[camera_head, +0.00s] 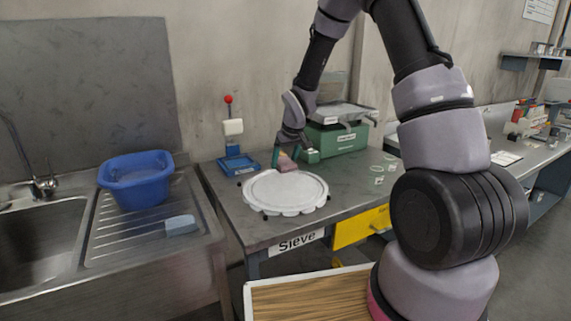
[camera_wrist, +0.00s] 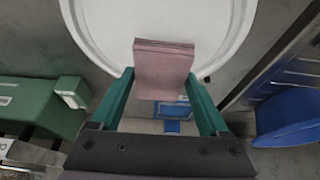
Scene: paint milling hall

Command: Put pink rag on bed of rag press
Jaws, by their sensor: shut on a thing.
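The pink rag (camera_head: 287,163) is a folded pad. It also shows in the wrist view (camera_wrist: 165,68), held between the two green fingers. My gripper (camera_head: 284,155) is shut on it, above the table by the back edge of the round white sieve lid. What looks like the rag press (camera_head: 233,128) stands to the left of my gripper, with a red knob, a white block and a blue base. Its blue bed (camera_head: 238,164) looks empty. Blue parts, probably of the press, show between the fingers in the wrist view (camera_wrist: 172,110).
The white round lid (camera_head: 286,192) lies on the grey table. A green machine (camera_head: 336,138) stands behind and right of my gripper. At left are a sink with a blue basin (camera_head: 137,180) and a grey-blue block (camera_head: 181,225) on the drainer.

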